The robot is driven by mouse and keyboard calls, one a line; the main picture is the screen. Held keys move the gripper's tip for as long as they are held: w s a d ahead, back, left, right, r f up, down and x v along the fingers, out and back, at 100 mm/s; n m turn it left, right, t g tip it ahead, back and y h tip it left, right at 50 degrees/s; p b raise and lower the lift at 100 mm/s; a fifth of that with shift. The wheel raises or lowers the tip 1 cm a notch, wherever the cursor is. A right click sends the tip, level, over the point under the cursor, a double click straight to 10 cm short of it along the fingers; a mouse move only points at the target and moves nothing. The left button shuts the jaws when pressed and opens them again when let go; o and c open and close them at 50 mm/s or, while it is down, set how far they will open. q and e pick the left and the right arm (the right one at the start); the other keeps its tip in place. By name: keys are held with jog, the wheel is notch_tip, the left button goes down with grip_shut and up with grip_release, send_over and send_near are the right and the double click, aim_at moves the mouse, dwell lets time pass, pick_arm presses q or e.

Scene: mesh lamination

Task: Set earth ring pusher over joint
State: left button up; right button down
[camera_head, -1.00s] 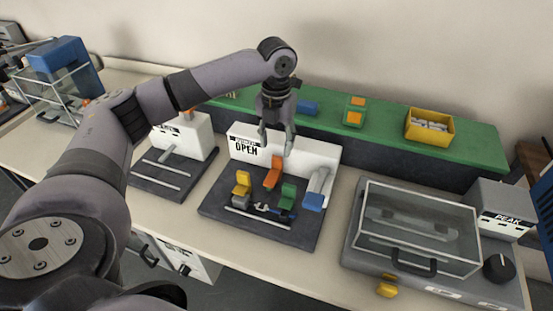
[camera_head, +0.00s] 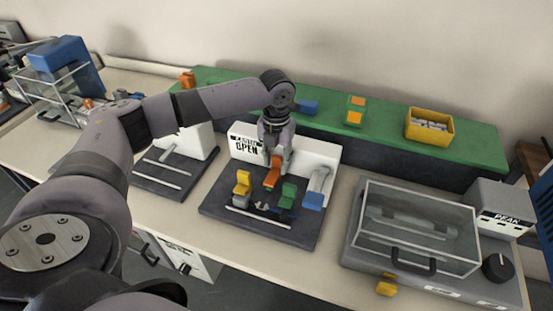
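A dark fixture plate (camera_head: 218,202) with a white sign panel reading OPEN (camera_head: 245,145) stands mid-bench. I cannot tell which is the earth ring pusher. The joint is not clearly made out; small dark and blue parts (camera_head: 262,207) lie between yellow and green. My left gripper (camera_head: 276,163) points down at the top of the orange piece. Whether its fingers are shut on it is unclear. My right gripper is out of view.
A clear-lidded machine (camera_head: 420,225) with a dark knob stands at the right. Another dark fixture (camera_head: 160,178) stands to the left, partly behind my arm.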

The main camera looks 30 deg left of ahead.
aim_at(268, 184)
pick_arm(q)
grip_shut()
dwell(0.4)
jog(key=shift+r, duration=0.1)
jog(key=s+p, duration=0.3)
jog(key=s+d+p, duration=0.1)
jog(key=s+p, duration=0.1)
jog(key=p, duration=0.1)
jog(key=shift+s+d+r, duration=0.15)
jog(key=shift+s, duration=0.25)
jog(key=shift+s+d, duration=0.1)
jog(key=shift+s, duration=0.15)
jog(key=shift+f, duration=0.3)
